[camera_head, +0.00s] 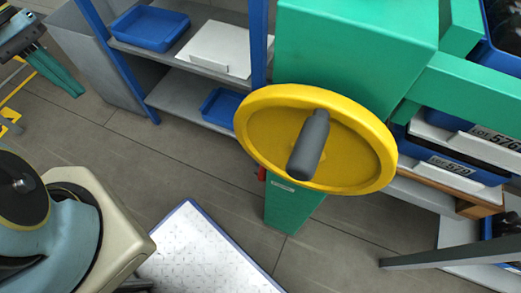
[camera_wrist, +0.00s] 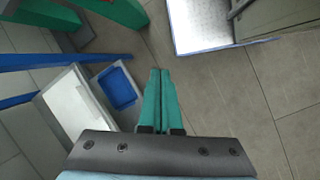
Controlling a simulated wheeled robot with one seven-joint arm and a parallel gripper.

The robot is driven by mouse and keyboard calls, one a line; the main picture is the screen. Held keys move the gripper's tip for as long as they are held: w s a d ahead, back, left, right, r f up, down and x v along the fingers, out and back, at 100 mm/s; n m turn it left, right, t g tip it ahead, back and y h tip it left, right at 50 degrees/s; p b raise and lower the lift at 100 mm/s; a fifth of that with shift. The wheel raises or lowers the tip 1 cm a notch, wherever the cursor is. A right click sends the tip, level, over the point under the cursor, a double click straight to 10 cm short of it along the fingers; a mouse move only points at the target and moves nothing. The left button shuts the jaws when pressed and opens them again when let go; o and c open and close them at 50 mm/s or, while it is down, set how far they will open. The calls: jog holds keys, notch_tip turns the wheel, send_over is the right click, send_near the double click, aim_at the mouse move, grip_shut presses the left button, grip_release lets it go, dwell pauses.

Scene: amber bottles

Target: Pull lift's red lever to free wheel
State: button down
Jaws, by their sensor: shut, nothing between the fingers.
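The lift's red lever (camera_head: 262,174) shows as a small red piece beside the green column, just under the left rim of the yellow wheel (camera_head: 256,130); most of it is hidden. The wheel has a dark grey handle (camera_head: 310,146) and sits on the front of the green lift (camera_head: 350,40). My gripper (camera_head: 78,91) is at the far upper left in the head view, well apart from the lever. In the wrist view its green fingers (camera_wrist: 158,72) lie together, shut and empty. I cannot make out the lever in the wrist view.
A grey shelf with blue posts holds a blue tray (camera_head: 150,27) and a white box (camera_head: 217,48), left of the lift. Blue bins (camera_head: 460,168) stand at right. A white, blue-edged platform (camera_head: 203,257) lies below. Grey floor (camera_head: 150,165) between my gripper and the lift is open.

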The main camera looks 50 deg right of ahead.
jog(key=s+d+f+m+g+h+b, duration=0.1)
jog(key=s+d+f+m+g+b, duration=0.2)
jog(key=d+f+b, duration=0.9)
jog(key=s+d+f+m+g+h+b, duration=0.2)
jog(key=s+d+f+m+g+b, duration=0.2)
jog(key=s+d+f+g+b, duration=0.5)
jog(key=d+f+g+b, duration=0.1)
jog(key=d+f+b, duration=0.3)
jog(key=d+b, duration=0.1)
jog(key=shift+s+f+b, duration=0.15)
jog(key=shift+b, duration=0.15)
jog(key=s+r+b, duration=0.1)
jog(key=s+b, duration=0.2)
jog(key=s, duration=0.8)
jog(key=shift+s+a+r+b, duration=0.25)
jog(key=shift+s+a+b, duration=0.05)
jog(key=shift+a, duration=0.1)
jog(key=shift+r+m, duration=0.1)
jog(key=shift+m, duration=0.2)
